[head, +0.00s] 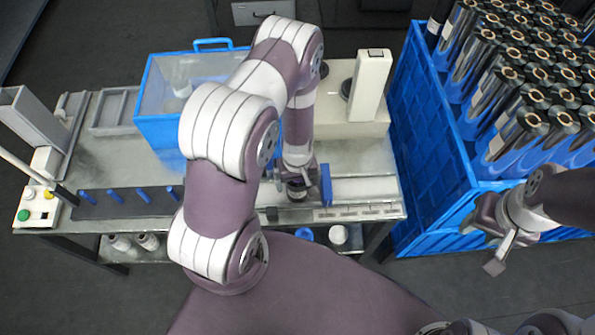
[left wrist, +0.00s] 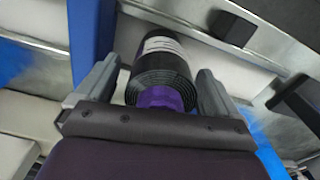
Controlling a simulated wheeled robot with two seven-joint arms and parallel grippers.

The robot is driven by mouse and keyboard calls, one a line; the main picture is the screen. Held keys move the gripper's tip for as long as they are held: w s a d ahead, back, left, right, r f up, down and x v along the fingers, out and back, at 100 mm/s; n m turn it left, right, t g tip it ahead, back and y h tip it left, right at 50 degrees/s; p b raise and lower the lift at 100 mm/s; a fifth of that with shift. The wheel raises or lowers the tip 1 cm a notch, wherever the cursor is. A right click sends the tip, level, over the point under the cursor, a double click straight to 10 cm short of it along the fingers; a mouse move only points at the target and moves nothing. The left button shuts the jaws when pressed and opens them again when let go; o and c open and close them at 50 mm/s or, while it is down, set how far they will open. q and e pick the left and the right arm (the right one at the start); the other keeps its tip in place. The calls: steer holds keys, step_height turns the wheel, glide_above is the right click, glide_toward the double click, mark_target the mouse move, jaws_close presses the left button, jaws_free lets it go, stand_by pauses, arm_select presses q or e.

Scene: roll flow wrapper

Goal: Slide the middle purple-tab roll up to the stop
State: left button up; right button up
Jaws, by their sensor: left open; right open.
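My left gripper (head: 297,180) is low over the front of the machine table in the head view, just left of an upright blue plate (head: 326,185) that may be the stop. In the left wrist view my left gripper (left wrist: 158,72) is open, with one finger on each side of a dark roll (left wrist: 163,62). The roll has a purple tab (left wrist: 160,97) at its near end and a white label. Small gaps seem to show beside it. In the head view my arm mostly hides the roll. My right gripper (head: 495,222) is open and empty at the right, beside the blue crate.
A large blue crate (head: 432,165) with several upright dark rolls stands at the right. A blue-framed clear box (head: 160,125) stands on the machine table (head: 120,165). Blue pegs (head: 143,195) and a button box (head: 38,208) are at the left. A white upright block (head: 371,82) stands behind.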

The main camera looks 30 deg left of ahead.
arm_select(q)
step_height(320, 180, up, 12)
steer(key=p, duration=0.5)
steer(key=shift+f, duration=0.1)
